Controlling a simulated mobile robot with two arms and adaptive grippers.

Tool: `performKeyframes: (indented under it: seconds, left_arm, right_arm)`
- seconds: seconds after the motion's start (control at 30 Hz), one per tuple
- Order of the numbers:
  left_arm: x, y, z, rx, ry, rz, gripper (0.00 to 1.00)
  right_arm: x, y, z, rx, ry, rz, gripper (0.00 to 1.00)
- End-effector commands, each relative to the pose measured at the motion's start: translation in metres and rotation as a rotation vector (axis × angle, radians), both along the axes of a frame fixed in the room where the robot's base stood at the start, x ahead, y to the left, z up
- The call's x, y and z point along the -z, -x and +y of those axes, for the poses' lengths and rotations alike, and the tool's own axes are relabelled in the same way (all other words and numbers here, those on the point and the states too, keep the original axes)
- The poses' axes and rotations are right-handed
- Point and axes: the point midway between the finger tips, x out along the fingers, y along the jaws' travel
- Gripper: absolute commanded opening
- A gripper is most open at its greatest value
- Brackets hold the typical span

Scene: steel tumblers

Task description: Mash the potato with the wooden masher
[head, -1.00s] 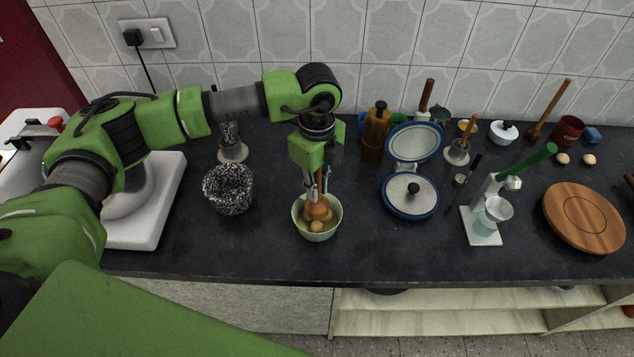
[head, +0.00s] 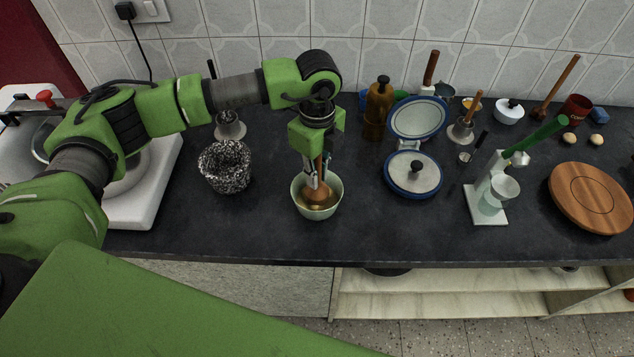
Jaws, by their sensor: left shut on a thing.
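A pale green bowl (head: 330,206) stands on the dark counter near its front edge, at the middle of the head view. My left gripper (head: 316,180) points down over the bowl and is shut on the wooden masher (head: 317,193). The masher is roughly upright, and its broad wooden head is down inside the bowl. Yellowish potato (head: 312,206) shows low in the bowl, partly hidden by the masher head. Whether the head touches the bowl's bottom cannot be told. My right gripper is not in view.
A speckled black-and-white pot (head: 225,166) stands left of the bowl. Right of it are an open blue-rimmed waffle-maker-like appliance (head: 413,174), a green-handled press (head: 487,203) and a round wooden board (head: 590,198). Bare counter lies between them. Bottles and utensils line the back.

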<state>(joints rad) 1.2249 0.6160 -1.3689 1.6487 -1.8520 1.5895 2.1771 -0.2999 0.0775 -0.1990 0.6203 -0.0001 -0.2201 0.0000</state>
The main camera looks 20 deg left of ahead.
Motion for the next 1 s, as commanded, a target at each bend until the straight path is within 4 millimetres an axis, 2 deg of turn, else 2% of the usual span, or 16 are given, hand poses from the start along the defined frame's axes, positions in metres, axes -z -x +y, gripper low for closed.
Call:
performKeyframes:
  seconds: [1.0]
  left_arm:
    - [0.010, 0.000, 0.000, 0.000, 0.000, -0.001, 0.00]
  right_arm:
    - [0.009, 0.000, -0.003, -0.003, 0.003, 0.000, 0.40]
